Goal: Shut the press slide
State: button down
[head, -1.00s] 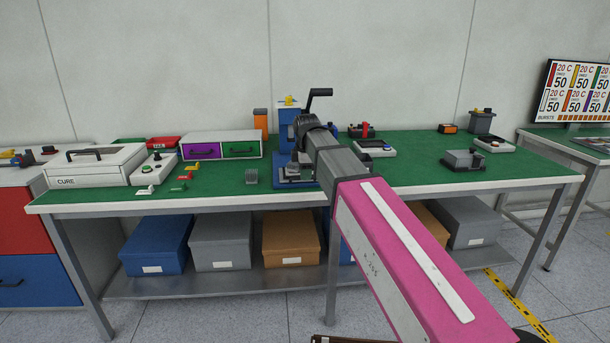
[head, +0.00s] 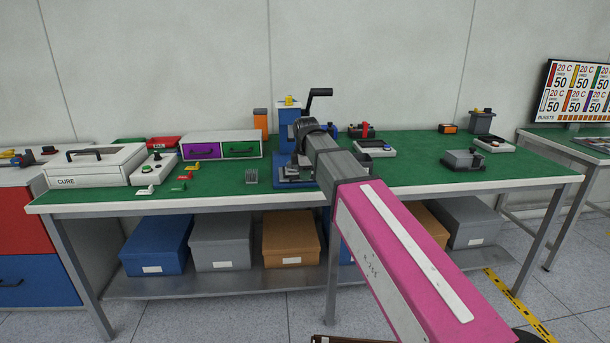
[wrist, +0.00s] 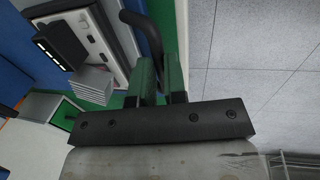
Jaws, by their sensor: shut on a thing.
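The blue press (head: 288,122) stands at the back middle of the green bench, with a black crank lever on top. Its blue base (head: 290,185) shows in front, partly hidden by my arm. In the wrist view the press slide (wrist: 92,38) is a pale plate with a dark block and a stack of thin light sheets at its edge. A curved black handle (wrist: 137,19) runs from it to my gripper (wrist: 159,65). My gripper is shut on this handle, with a green finger on each side. In the head view my own arm hides the fingers.
A small grey block (head: 251,176) lies left of the press base. The purple and green drawer box (head: 221,144) and the white CURE box (head: 95,165) stand farther left. A white-and-grey tray (head: 375,148) is right of the press.

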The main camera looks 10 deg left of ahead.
jog(key=w+a, duration=0.1)
jog(key=w, duration=0.4)
jog(key=w+a, duration=0.1)
jog(key=w, duration=0.4)
jog(key=w+a, duration=0.1)
jog(key=w, duration=0.4)
jog(key=shift+w+a, duration=0.1)
jog(key=shift+a, duration=0.25)
jog(key=c, duration=1.2)
grip_release()
jog(key=shift+s, duration=0.2)
jog(key=shift+o, duration=0.2)
jog(key=shift+r, duration=0.45)
notch_tip(320, 180, up, 3)
jog(key=shift+f, duration=0.1)
jog(key=s+a+r, duration=0.6)
jog(key=s+r, duration=0.1)
jog(key=s, duration=0.2)
jog(key=shift+s+a+r, duration=0.15)
jog(key=shift+s+a, duration=0.1)
jog(key=shift+a, duration=0.1)
